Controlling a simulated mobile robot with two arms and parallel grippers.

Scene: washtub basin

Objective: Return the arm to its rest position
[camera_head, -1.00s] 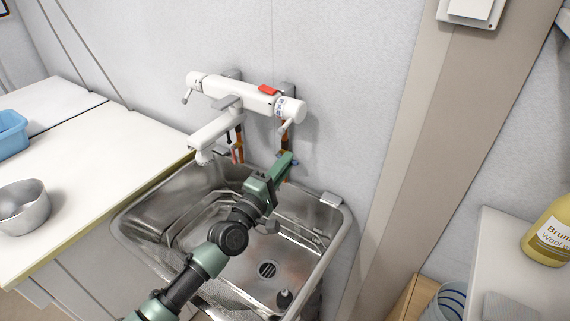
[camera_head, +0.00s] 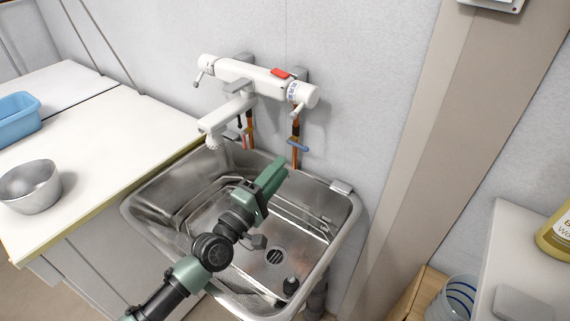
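My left arm comes in from the lower left and reaches over the metal sink basin (camera_head: 345,208). Its green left gripper (camera_head: 279,168) is above the back part of the basin, in front of and below the white faucet (camera_head: 258,79). The gripper is seen from behind and above, so I cannot tell whether its fingers are apart. I see nothing held in it. The gripper looks clear of the faucet. My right gripper is not in the view.
A white counter (camera_head: 110,140) at left bears a metal bowl (camera_head: 30,187) and a blue tub (camera_head: 14,119). At right are a shelf (camera_head: 520,255), a yellow bottle (camera_head: 556,232) and a striped bucket (camera_head: 455,298).

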